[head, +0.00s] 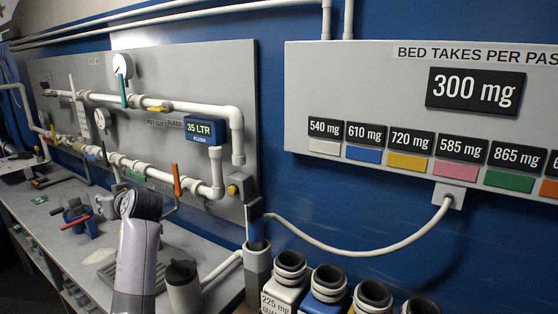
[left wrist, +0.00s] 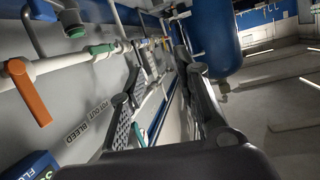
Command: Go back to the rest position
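My left arm comes up from the bottom of the head view, a little left of the middle. My left gripper (head: 127,203) is at its upper end, in front of the pipe panel, and its fingers are mostly hidden there. In the left wrist view the two dark ribbed fingers of the left gripper (left wrist: 162,70) stand apart. Nothing is seen between them except the panel and pipes farther off. The gripper looks open and empty. My right gripper is in neither view.
A grey pipe panel (head: 180,60) with an orange-handled valve (head: 176,180) and a 35 LTR display (head: 205,130) stands behind the bench (head: 30,222). A red-handled blue vise (head: 78,215) sits on it. Open-topped bottles (head: 328,285) stand front right, below a white label board (head: 330,75).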

